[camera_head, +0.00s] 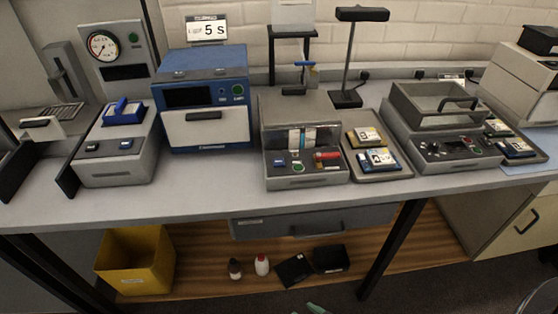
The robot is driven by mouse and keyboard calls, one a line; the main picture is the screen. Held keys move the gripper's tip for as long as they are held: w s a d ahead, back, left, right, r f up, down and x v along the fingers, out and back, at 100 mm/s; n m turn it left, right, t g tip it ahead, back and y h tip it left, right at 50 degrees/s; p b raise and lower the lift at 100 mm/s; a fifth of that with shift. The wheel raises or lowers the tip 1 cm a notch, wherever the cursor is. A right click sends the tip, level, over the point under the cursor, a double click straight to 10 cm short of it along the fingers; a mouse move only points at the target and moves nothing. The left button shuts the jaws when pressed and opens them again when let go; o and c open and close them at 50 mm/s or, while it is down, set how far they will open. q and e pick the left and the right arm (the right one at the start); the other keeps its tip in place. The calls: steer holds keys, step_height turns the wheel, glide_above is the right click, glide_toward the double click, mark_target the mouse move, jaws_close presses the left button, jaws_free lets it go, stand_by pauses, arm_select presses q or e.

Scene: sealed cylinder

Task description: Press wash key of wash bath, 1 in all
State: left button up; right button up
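The device that looks like the wash bath (400,128) stands on the bench at the right. It is a grey unit with a raised open-topped tub or basket (408,110) and a dark handle. Its sloped front panel (457,149) carries a knob, a small dark display and several small keys. The labels are too small to read, so I cannot tell which is the wash key. No key is seen being touched.
A grey device (305,178) with green and red controls stands centre. Small trays (388,172) with labelled packs sit left of the bath, more packs (515,149) right. A blue oven-like unit (205,98) is left. Dark slabs (68,180) stand at far left. A yellow bin (133,284) is below.

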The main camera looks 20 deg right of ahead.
jaws_close()
stand_by(1.4)
